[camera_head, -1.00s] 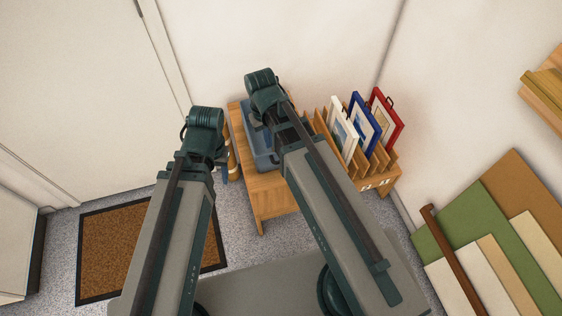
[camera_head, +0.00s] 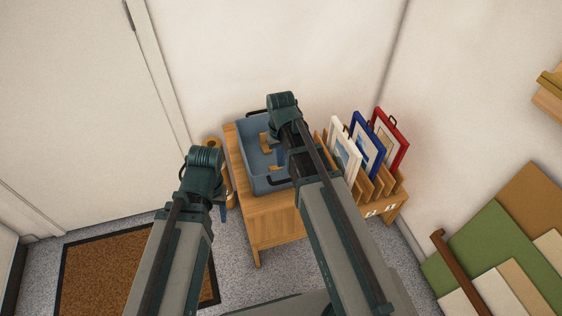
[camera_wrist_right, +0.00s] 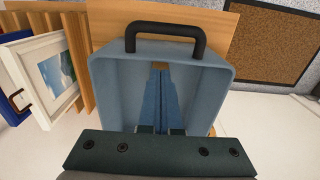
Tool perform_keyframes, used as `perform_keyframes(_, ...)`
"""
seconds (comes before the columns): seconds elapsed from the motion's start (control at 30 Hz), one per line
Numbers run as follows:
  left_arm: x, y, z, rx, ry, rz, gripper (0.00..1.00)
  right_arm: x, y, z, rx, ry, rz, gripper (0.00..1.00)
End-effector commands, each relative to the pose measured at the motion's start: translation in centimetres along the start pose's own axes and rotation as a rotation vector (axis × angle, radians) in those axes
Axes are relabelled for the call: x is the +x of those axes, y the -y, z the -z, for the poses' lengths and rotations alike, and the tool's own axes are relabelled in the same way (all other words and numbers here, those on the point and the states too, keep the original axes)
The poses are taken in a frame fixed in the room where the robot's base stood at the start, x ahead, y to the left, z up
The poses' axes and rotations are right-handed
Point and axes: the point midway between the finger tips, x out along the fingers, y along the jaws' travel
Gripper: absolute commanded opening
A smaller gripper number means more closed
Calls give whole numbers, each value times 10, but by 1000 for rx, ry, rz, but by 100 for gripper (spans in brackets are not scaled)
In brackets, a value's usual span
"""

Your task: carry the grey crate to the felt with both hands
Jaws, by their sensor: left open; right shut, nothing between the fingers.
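The blue-grey crate (camera_head: 241,158) stands on the wooden table, partly hidden by my right arm. It has dark handles; one shows in the wrist view on the crate (camera_wrist_right: 108,82). Small wooden-coloured pieces show inside it. My right gripper (camera_wrist_right: 161,72) is shut and empty, its fingers over the crate's inside, apart from the handle. My left gripper (camera_head: 223,212) is open, beside the table's left edge and clear of the crate; its fingers are mostly hidden by its wrist. I cannot tell which surface is the felt; a green sheet (camera_head: 480,235) lies at the right.
A wooden rack with white, blue and red framed prints (camera_head: 364,145) stands right of the crate. The table's front part (camera_head: 270,220) is bare. A brown doormat (camera_head: 120,270) lies on the floor at left. Brown and cream sheets surround the green one.

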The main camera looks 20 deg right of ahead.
Motion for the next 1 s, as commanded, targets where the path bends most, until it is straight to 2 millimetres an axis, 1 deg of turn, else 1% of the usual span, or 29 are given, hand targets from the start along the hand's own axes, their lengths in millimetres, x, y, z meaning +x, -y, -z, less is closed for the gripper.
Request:
perform_keyframes(0.03,12,-1,1,0,0,0,50,12,0,0,0,0,0,0)
perform_keyframes(0.4,64,-6,4,0,0,0,50,64,0,0,0,0,0,0)
perform_keyframes(0.5,74,-7,4,0,0,0,50,75,0,0,0,0,0,0)
perform_keyframes(0.67,81,-8,5,0,0,0,50,82,0,0,0,0,0,0)
perform_keyframes(1.0,80,-8,5,0,0,0,50,81,0,0,0,0,0,0)
